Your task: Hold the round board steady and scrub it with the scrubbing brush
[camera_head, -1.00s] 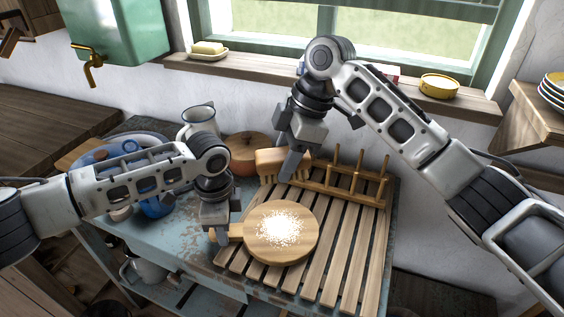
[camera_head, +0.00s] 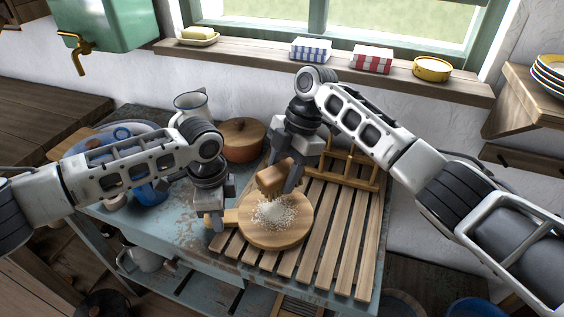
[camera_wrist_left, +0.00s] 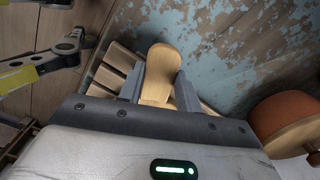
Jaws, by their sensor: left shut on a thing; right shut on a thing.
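The round wooden board (camera_head: 278,236) lies on the slatted rack, with a pale, crumbly patch (camera_head: 275,211) on its top. My left gripper (camera_head: 216,222) is shut on the board's handle, which shows between the fingers in the left wrist view (camera_wrist_left: 158,75). My right gripper (camera_head: 290,184) is shut on the wooden scrubbing brush (camera_head: 274,176). The brush is tilted over the far part of the board, at the edge of the pale patch. I cannot tell whether its bristles touch the board.
The slatted rack (camera_head: 338,245) has an upright peg frame (camera_head: 350,165) at its back. A lidded brown pot (camera_head: 241,140) and a white jug (camera_head: 192,104) stand behind my left gripper. Blue dishes (camera_head: 150,190) are at the left. The rack's right slats are clear.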

